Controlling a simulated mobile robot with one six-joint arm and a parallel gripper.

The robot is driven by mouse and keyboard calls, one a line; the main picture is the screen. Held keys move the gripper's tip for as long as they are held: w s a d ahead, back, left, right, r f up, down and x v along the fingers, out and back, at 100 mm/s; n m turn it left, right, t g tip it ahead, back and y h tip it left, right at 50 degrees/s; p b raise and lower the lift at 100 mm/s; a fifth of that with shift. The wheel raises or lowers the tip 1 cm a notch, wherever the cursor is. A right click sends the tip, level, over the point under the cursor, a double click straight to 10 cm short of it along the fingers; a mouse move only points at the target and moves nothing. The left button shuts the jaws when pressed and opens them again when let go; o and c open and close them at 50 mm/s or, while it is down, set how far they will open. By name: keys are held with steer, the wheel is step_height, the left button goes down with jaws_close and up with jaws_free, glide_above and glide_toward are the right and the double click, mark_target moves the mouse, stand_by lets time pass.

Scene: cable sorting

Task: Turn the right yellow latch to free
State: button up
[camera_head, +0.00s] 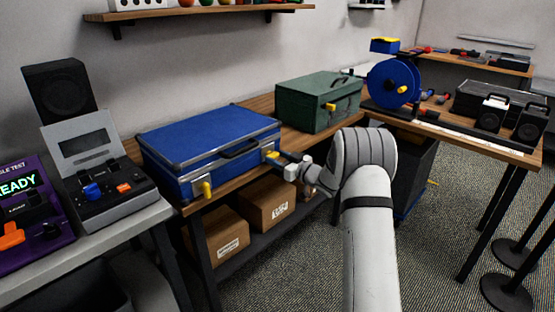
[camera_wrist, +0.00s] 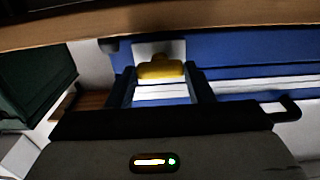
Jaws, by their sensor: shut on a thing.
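The blue case (camera_head: 205,148) lies closed on the wooden bench, with silver edges and a black handle on its front. Its right yellow latch (camera_head: 270,155) is at the right end of the front face. My gripper (camera_head: 279,159) reaches it from the right and is shut on it. In the wrist view the yellow latch (camera_wrist: 160,68) sits between the two dark fingers of my gripper (camera_wrist: 161,76), in front of a pale plate on the blue case (camera_wrist: 235,80). The fingers partly hide the latch in the head view. The left yellow latch (camera_head: 204,189) stands free of my gripper.
A green case (camera_head: 305,108) with a yellow latch stands behind and to the right. A blue cable reel (camera_head: 393,82) is farther right. Cardboard boxes (camera_head: 268,205) sit on the shelf below. A grey console (camera_head: 110,190) stands to the left.

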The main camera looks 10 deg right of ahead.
steer(key=shift+a, duration=0.1)
steer(key=shift+c, duration=0.8)
steer(key=shift+o, duration=0.2)
steer(key=shift+f+n+b, duration=0.1)
steer(key=shift+n+b, duration=0.2)
steer(key=shift+b, duration=0.1)
steer(key=shift+c, duration=0.2)
steer(key=n+b, duration=0.2)
steer(key=b, duration=0.1)
steer(key=shift+f+n, duration=0.2)
steer(key=shift+n, duration=0.1)
steer(key=shift+s+n+b, duration=0.1)
steer(key=shift+n+b, duration=7.2)
steer(key=shift+b, duration=0.1)
steer(key=shift+o, duration=0.2)
steer(key=shift+c, duration=0.2)
